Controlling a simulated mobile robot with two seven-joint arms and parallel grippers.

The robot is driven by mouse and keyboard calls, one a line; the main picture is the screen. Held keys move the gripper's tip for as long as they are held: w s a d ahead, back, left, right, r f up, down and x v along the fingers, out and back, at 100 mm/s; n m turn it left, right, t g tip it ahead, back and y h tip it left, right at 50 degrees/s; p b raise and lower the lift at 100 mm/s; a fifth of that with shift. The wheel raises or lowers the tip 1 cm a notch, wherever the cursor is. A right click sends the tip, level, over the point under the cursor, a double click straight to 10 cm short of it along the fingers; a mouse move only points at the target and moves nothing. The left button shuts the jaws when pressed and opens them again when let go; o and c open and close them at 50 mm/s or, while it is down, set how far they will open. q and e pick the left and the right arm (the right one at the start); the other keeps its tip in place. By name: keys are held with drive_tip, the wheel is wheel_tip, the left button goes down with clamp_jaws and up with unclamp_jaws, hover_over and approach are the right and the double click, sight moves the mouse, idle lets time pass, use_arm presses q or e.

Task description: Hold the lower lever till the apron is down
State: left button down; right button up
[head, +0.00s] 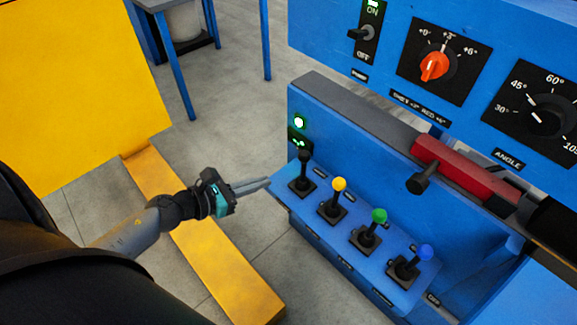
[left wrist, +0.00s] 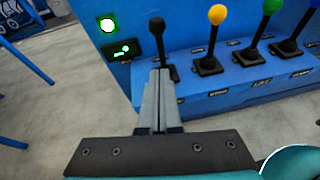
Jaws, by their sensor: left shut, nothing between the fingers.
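A row of levers stands on a blue ledge of the machine: a black-knobbed lever (head: 304,170), a yellow one (head: 338,195), a green one (head: 375,228) and a blue one (head: 419,260). Their small labels are too small to read, so I cannot tell which is the lower lever. My left gripper (head: 268,183) is shut and empty, just left of the black lever. In the left wrist view its fingertips (left wrist: 159,72) overlap the black lever's (left wrist: 158,35) lower stem; touching cannot be told. I cannot make out the apron for certain. My right gripper is out of view.
Green lamps (head: 299,122) glow above the levers. A blue panel carries an ON/OFF switch (head: 361,34), an orange knob (head: 434,66) and an angle dial (head: 546,116). A red bar (head: 465,170) lies right of the levers. A yellow panel and beam (head: 205,245) stand left.

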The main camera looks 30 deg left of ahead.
use_arm(q)
approach(303, 171)
drive_tip(key=w, duration=0.2)
drive_tip(key=shift+w+d+r+p, duration=0.3)
drive_tip(key=shift+w+d, duration=0.15)
drive_tip(key=shift+w, duration=0.25)
drive_tip(key=shift+w+d+r+p, duration=0.3)
drive_tip(key=shift+w+d, duration=0.15)
drive_tip(key=shift+w, duration=0.3)
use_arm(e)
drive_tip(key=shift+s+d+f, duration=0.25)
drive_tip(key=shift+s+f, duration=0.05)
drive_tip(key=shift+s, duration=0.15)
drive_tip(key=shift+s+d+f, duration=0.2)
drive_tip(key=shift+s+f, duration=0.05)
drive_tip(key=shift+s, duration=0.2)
use_arm(q)
drive_tip(key=shift+f, duration=0.1)
drive_tip(key=shift+w+d+r+p, duration=0.2)
drive_tip(key=shift+w, duration=0.35)
drive_tip(key=shift+w+d+r+p, duration=0.2)
drive_tip(key=shift+w, duration=0.4)
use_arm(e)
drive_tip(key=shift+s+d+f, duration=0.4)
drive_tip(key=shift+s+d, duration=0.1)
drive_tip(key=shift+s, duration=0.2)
